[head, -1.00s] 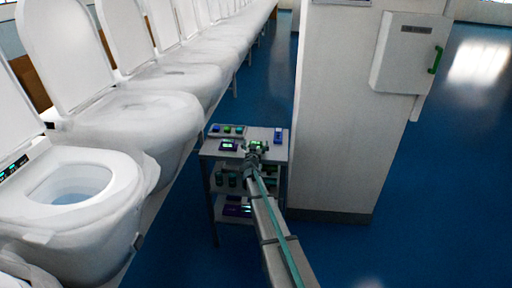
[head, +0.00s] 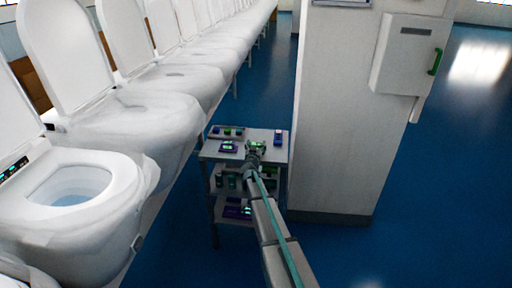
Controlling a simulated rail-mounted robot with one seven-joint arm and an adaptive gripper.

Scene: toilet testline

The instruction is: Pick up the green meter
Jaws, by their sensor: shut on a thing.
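The green meter (head: 260,145) is small in the head view, at the top of the cart (head: 211,152). My gripper (head: 255,150) is at the meter and shut on it. My arm and gripper hide part of the meter and the cart top. I cannot tell whether the meter touches the cart or is just above it.
On the cart top are a purple device (head: 228,147), a tray (head: 226,132) with coloured items and a blue-white device (head: 278,136). Lower shelves hold more devices. Toilets (head: 75,180) line the left; a white pillar (head: 340,120) stands close on the right.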

